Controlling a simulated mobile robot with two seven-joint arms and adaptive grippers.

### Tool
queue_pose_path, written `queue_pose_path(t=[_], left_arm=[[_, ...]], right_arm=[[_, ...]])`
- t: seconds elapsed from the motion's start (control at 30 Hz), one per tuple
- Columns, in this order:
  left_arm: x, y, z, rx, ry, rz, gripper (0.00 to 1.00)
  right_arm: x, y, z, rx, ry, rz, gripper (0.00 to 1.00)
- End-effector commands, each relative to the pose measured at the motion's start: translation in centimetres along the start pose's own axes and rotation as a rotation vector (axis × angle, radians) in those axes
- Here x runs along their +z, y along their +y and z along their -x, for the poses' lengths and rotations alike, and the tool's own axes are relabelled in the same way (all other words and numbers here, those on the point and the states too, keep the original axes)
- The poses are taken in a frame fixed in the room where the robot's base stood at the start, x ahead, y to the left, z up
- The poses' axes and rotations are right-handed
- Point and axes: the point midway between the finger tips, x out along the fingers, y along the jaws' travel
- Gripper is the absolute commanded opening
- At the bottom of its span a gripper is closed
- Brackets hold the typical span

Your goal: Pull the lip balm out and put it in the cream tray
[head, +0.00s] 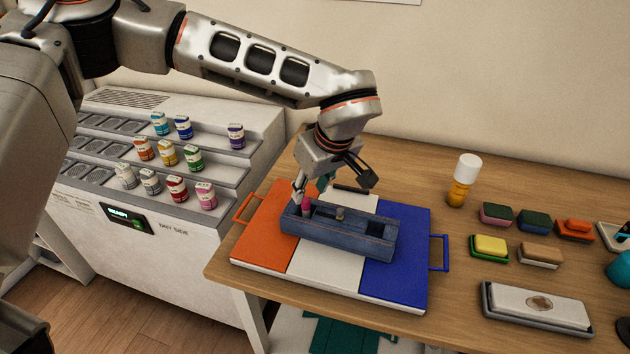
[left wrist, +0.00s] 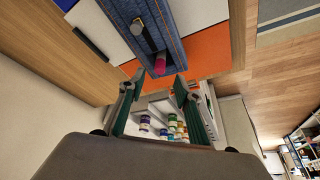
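A pink lip balm (head: 306,206) stands in the left end of a long blue denim-like holder (head: 345,240). It also shows in the left wrist view (left wrist: 160,63). A second small item with a grey-yellow top (head: 340,214) sits in the holder's middle. The holder lies across a board of orange, cream and blue panels; the cream panel (head: 322,266) is in the middle. My left gripper (head: 332,185) is above the holder's left part, fingers apart and empty; the fingertips also show in the left wrist view (left wrist: 158,84). My right gripper is not in view.
An orange-and-white bottle (head: 464,180), several small coloured blocks (head: 490,246) and a grey dish with a white slab (head: 537,306) stand to the right on the wooden table (head: 450,310). A stepped rack (head: 235,175) with several small bottles stands at left.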

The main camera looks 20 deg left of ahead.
Motion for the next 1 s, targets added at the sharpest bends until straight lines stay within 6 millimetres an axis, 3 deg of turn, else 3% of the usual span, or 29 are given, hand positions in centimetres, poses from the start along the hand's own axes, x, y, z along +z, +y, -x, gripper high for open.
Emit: queue_pose_path(t=[0.33, 0.73, 0.87, 1.0], left_arm=[[0.1, 0.0, -4.4, 0.000, -0.004, -0.001, 0.33], [0.1, 0.0, -5.2, 0.001, -0.003, 0.000, 0.33], [0.1, 0.0, -5.2, 0.001, -0.003, -0.001, 0.00], [0.1, 0.0, -5.1, 0.001, -0.003, -0.001, 0.00]], right_arm=[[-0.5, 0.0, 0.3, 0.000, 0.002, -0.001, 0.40], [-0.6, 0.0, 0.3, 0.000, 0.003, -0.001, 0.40], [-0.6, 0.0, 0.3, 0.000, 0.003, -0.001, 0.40], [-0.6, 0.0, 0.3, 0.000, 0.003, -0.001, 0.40]])
